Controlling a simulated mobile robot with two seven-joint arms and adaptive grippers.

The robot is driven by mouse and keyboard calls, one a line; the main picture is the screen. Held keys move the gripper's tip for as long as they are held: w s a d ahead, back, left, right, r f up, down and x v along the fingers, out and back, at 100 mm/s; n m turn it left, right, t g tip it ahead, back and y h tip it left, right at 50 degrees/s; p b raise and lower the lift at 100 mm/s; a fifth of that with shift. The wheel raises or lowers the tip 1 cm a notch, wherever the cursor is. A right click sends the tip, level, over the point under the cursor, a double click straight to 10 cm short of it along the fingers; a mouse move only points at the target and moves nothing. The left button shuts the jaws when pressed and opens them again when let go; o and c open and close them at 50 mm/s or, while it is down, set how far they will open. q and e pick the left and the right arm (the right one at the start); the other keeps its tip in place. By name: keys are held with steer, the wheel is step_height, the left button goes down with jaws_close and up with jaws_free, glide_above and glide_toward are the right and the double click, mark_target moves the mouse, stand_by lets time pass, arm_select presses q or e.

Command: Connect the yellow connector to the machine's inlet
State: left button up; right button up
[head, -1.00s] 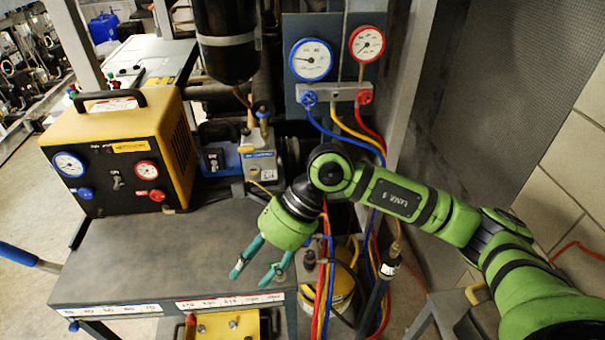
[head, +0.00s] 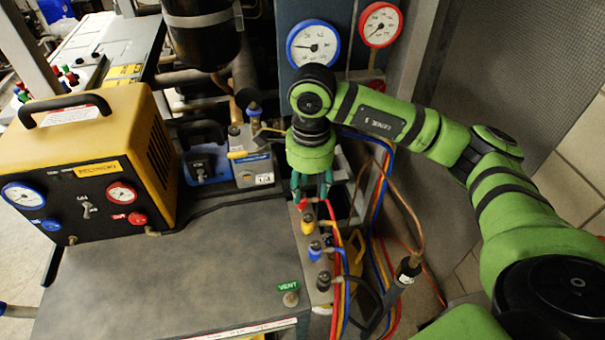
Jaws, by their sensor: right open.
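The yellow machine (head: 95,160) stands on the left of the grey bench, with two gauges, a blue knob (head: 52,225) and a red knob (head: 137,218) on its front. Small brass fittings show low on its front, one of them at the right (head: 152,231); I cannot tell which is the inlet. A yellow connector (head: 308,225) stands in the row of hose ends along the bench's right edge. My right gripper (head: 311,194) points down at the far end of this row, just beyond the yellow connector. It is open; its fingertips are partly hidden among the fittings. My left gripper is not in view.
A blue connector (head: 315,249) and a dark fitting (head: 323,281) stand nearer in the row. Red, blue and yellow hoses hang at its right. A green VENT label (head: 288,287) marks a small fitting. The grey bench top (head: 200,270) is clear.

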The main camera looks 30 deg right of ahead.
mark_target(308, 217)
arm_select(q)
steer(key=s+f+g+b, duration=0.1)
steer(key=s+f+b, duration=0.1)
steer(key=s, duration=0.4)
arm_select(e)
steer(key=f, duration=0.2)
steer(key=shift+s+f, duration=0.35)
steer(key=shift+f, duration=0.05)
steer(key=f+b, duration=0.1)
steer(key=f, duration=0.2)
steer(key=f+b, duration=0.2)
steer(key=shift+w+a+f, duration=0.1)
steer(key=shift+w+f, duration=0.1)
steer(key=shift+f, duration=0.2)
step_height(308, 217, down, 2)
steer(key=shift+f+b, duration=0.1)
steer(key=shift+b, duration=1.15)
steer(key=shift+f, duration=0.3)
steer(key=shift+f+b, duration=0.15)
steer(key=shift+b, duration=0.25)
jaws_close()
steer(key=c, duration=0.8)
jaws_free()
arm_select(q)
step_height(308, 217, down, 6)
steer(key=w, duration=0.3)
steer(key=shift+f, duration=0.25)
arm_select(e)
jaws_close()
